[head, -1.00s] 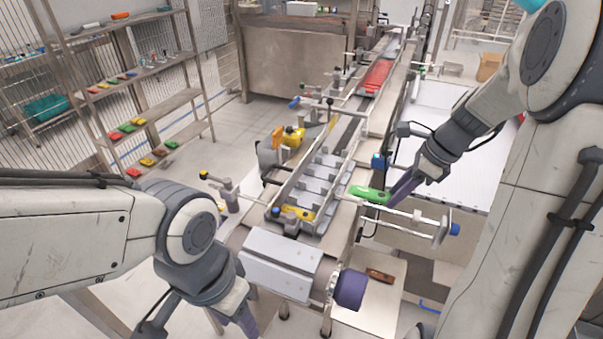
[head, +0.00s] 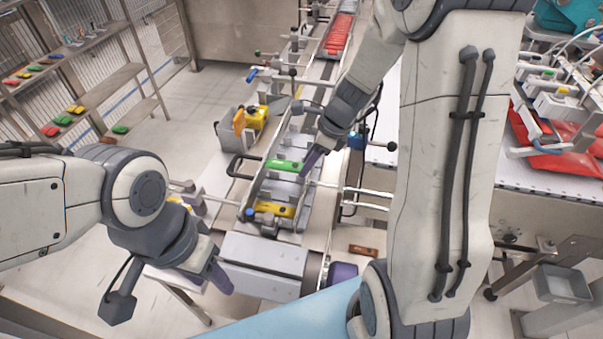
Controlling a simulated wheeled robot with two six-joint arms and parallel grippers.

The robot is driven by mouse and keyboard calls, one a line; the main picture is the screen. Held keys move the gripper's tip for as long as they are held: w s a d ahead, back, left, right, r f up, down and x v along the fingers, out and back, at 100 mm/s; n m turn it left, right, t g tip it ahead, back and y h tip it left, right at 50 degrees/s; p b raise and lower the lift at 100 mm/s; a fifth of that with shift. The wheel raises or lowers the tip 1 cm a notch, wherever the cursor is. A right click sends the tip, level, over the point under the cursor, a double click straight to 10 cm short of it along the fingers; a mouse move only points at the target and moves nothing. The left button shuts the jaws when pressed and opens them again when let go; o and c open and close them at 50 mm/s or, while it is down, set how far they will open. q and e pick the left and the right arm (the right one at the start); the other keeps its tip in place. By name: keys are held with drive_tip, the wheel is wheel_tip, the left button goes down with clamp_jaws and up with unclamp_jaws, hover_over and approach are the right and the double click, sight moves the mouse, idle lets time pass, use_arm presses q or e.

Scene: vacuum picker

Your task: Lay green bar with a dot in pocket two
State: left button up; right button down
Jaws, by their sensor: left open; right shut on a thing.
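The green bar (head: 284,164) is in the head view, across the pocketed conveyor (head: 288,187). My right gripper (head: 304,167) is shut on its right end. The bar lies over a pocket just beyond the yellow bar (head: 275,208), which sits in the nearest pocket. I cannot tell whether the green bar touches the pocket floor, and its dot is too small to make out. My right gripper and wrist hide part of the farther pockets. My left gripper (head: 172,288) is open and empty, at the lower left, short of the conveyor's near end.
Thin rods and clamps (head: 355,192) flank the conveyor. A yellow device (head: 252,117) stands to its left. Red bars (head: 340,33) lie farther up the line. A grey roller housing (head: 265,262) is at the near end. A shelf rack (head: 90,100) stands at the left.

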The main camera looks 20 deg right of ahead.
drive_tip(key=shift+w+a+f, duration=0.2)
drive_tip(key=shift+a+f, duration=0.35)
drive_tip(key=shift+a, duration=0.15)
drive_tip(key=shift+f+b, duration=0.35)
drive_tip(key=shift+f, duration=1.55)
drive_tip(key=shift+f+b, duration=0.55)
drive_tip(key=shift+f, duration=0.1)
drive_tip(key=c, duration=0.5)
unclamp_jaws()
